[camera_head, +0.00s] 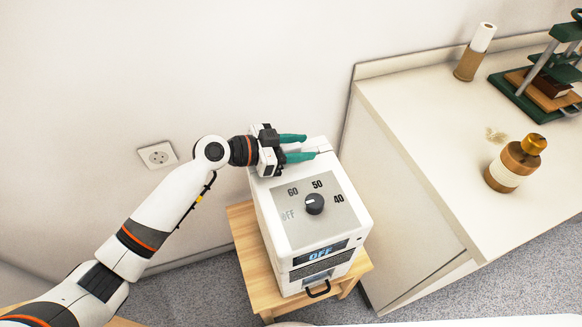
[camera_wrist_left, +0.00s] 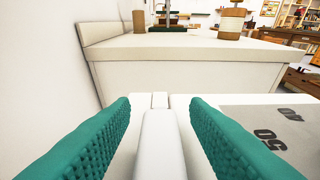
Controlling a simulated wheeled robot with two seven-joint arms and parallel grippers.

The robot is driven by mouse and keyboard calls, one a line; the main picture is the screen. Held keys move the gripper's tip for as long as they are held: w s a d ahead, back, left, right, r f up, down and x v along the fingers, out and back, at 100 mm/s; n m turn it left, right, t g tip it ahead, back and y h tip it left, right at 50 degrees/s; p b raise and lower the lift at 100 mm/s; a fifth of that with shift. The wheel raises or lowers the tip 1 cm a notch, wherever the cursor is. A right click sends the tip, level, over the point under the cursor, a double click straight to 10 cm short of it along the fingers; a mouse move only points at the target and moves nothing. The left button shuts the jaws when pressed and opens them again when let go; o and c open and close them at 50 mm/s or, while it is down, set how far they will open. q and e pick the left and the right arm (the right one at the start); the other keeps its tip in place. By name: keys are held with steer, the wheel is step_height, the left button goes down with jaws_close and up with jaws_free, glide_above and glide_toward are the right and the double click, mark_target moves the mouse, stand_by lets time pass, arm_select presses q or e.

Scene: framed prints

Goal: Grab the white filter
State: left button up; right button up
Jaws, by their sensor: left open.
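The white machine (camera_head: 351,206) with a dial and an "OFF" display stands below my left gripper (camera_head: 310,147). A narrow white raised piece (camera_wrist_left: 160,145), which looks like the white filter, stands at the machine's back edge. In the left wrist view it lies between my two green fingers, with gaps on both sides. My left gripper (camera_wrist_left: 160,115) is open around it, and neither finger clearly touches it. In the head view the fingers partly hide this piece. My right gripper is not in view.
The machine sits on a small wooden stool (camera_head: 243,226) near the wall. A white counter (camera_head: 420,105) at the right holds a brown-and-white cylinder (camera_head: 468,63), a green press (camera_head: 515,98) and a brown bottle (camera_head: 515,163). A wall socket (camera_head: 158,155) is at the left.

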arm_select(q)
jaws_close()
steer(key=shift+r, duration=0.1)
